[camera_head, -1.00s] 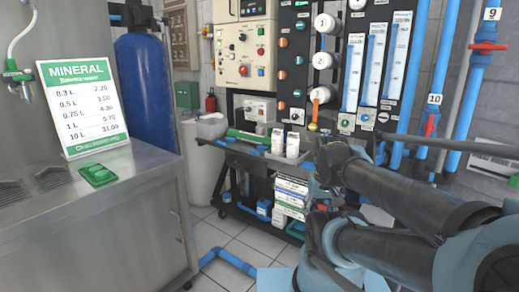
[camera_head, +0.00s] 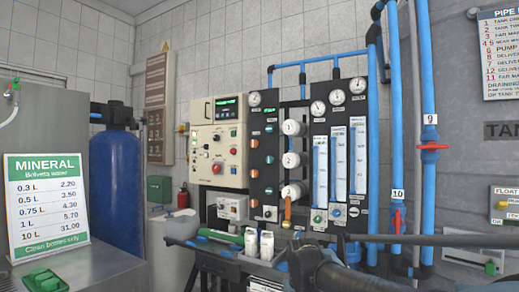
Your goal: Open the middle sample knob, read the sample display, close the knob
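The black osmosis panel (camera_head: 301,108) stands upright in the middle of the head view, with gauges, flow tubes and small knobs. Several small orange and teal knobs sit on its left part; one orange knob (camera_head: 254,173) is at mid height. I cannot tell which knob is the middle sample knob, or whether it is open. A green-lit display (camera_head: 226,107) is on the cream control box (camera_head: 216,140) to the left; its digits are too small to read. Part of my dark arm shows low in front of the panel. My gripper is not visible.
A bench with white bottles (camera_head: 267,245) stands below the panel. Blue pipes with red valves (camera_head: 434,146) rise to the right. A blue tank (camera_head: 116,180) and a steel counter with a MINERAL price sign (camera_head: 46,200) are at the left.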

